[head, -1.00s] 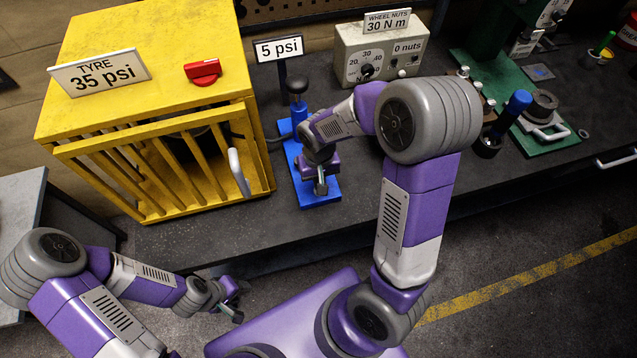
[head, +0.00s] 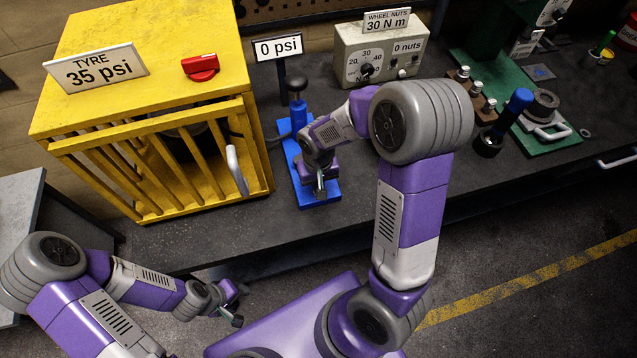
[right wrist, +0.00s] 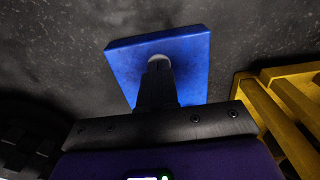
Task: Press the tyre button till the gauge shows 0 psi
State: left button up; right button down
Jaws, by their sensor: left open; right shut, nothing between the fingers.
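The gauge sign (head: 278,47) on a dark post reads 0 psi. Below it a blue base plate (head: 326,194) lies on the bench with a black-knobbed blue pump (head: 297,101) at its back. My right gripper (head: 320,189) is shut over the front of the plate. In the right wrist view its closed fingers (right wrist: 158,85) reach down onto a pale round button (right wrist: 158,61) on the blue plate, mostly hidden behind them; contact looks likely but is partly covered. My left gripper (head: 240,304) is open and empty, low at the left, away from the bench.
A yellow cage (head: 150,150) with a TYRE 35 psi sign (head: 96,68) and a red switch (head: 201,67) stands left of the pump. A wheel nuts box (head: 378,55) stands behind my right arm. Black bench top lies bare in front of the cage.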

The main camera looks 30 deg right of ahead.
jog(key=shift+s+f, duration=0.3)
jog(key=shift+f, duration=0.15)
jog(key=shift+r+p, duration=0.45)
jog(key=shift+r, duration=0.05)
jog(key=r+p, duration=0.3)
jog(key=r, duration=0.1)
jog(key=shift+w+r, duration=0.1)
jog(key=shift+w, duration=0.2)
notch_tip(320, 180, up, 10)
jog(key=p, duration=0.1)
jog(key=shift+f, duration=0.2)
